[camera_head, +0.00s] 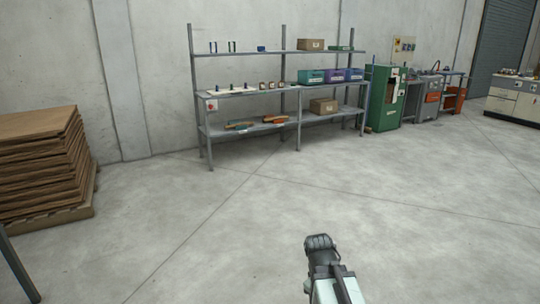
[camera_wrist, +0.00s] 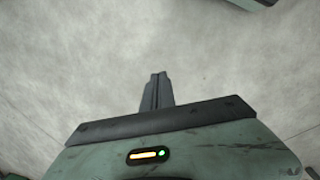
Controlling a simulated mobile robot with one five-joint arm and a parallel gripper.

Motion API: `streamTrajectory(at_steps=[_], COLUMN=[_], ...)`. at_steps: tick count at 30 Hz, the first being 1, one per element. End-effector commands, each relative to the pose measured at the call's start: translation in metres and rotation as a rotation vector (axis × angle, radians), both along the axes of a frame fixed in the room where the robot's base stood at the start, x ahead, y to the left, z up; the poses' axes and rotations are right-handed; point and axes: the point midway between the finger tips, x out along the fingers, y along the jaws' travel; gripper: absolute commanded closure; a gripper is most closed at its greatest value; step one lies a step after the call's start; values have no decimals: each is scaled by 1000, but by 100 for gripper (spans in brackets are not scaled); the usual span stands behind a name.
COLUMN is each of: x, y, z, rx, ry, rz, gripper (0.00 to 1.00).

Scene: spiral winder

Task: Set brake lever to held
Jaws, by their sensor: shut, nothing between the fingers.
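My gripper (camera_head: 319,243) reaches out over bare floor at the bottom of the head view. In the wrist view the two dark fingers (camera_wrist: 158,77) lie together, shut and empty, with only grey floor beyond them. I cannot make out a brake lever in either view. A grey workbench (camera_head: 290,93) with shelves stands against the far wall, well away from my gripper. Small dark and pale parts stand on its worktop, too small to identify.
A stack of brown sheets (camera_head: 40,160) on a pallet stands at the left. A green cabinet (camera_head: 384,98) and other machines line the wall at the right, with a drawer unit (camera_head: 513,100) at the far right. The concrete floor (camera_head: 210,235) between is clear.

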Motion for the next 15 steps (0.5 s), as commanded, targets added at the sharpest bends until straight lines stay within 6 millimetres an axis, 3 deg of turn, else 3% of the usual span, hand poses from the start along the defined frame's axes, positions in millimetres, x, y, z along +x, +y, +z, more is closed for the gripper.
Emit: streamTrajectory(at_steps=[4,8,9,15], x=[-4,-2,-2,-2], y=[30,39,40,39], z=[-3,-3,22,85], rx=[130,163,162,160], ry=[-41,-62,-61,-62], rz=[-324,-595,-594,-589], gripper=[100,100,100,100])
